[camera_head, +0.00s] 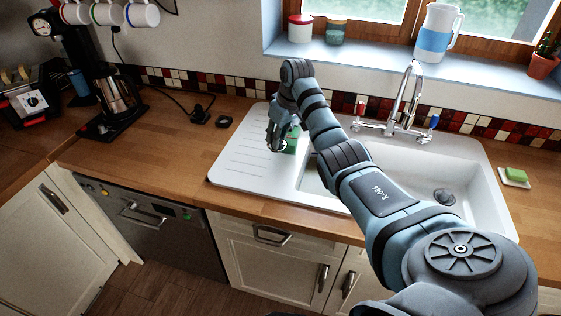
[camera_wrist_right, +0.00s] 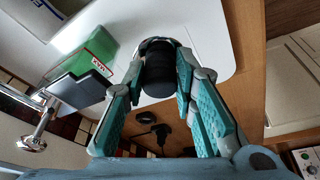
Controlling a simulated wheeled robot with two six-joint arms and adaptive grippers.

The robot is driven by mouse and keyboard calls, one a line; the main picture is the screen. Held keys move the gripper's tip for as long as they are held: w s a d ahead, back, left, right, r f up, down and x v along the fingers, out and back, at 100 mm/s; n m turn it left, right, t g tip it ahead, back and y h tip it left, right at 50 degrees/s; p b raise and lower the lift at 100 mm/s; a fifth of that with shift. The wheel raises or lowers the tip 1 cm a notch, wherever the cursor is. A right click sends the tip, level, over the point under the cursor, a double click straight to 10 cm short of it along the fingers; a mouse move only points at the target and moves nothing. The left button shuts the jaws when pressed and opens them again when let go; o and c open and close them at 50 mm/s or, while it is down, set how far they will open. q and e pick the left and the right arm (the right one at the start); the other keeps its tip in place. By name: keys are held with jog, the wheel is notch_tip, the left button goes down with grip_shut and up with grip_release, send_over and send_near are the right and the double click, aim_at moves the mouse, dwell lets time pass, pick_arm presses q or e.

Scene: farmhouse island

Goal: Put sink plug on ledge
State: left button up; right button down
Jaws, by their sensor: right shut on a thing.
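My right gripper (camera_head: 277,142) is low over the left, ribbed drainboard side of the white sink (camera_head: 235,165). In the right wrist view its fingers are shut on a black ribbed round piece with a silvery rim, which looks like the sink plug (camera_wrist_right: 157,72). In the head view the fingers largely hide this piece. I cannot tell whether it touches the drainboard. The ledge (camera_head: 390,58) is the pale blue window sill behind the sink. My left gripper is not in view.
A green box-like thing (camera_wrist_right: 88,62) is close beside the gripper. The tap (camera_head: 405,100) stands behind the basin. The ledge holds a red-lidded jar (camera_head: 300,30), a green jar (camera_head: 335,32), a jug (camera_head: 438,35) and a potted cactus (camera_head: 542,60); room is free between jars and jug.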

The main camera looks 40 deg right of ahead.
jog(key=f, duration=1.1)
jog(key=shift+s+d+f+b, duration=0.1)
jog(key=shift+s+b, duration=0.1)
jog(key=shift+b, duration=0.2)
jog(key=shift+s, duration=0.25)
jog(key=shift+d, duration=0.1)
jog(key=c, duration=1.6)
grip_release()
jog(key=shift+f, duration=0.1)
jog(key=shift+c, duration=0.2)
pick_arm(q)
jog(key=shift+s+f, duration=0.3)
pick_arm(e)
jog(key=o, duration=0.3)
jog(key=shift+w, duration=0.1)
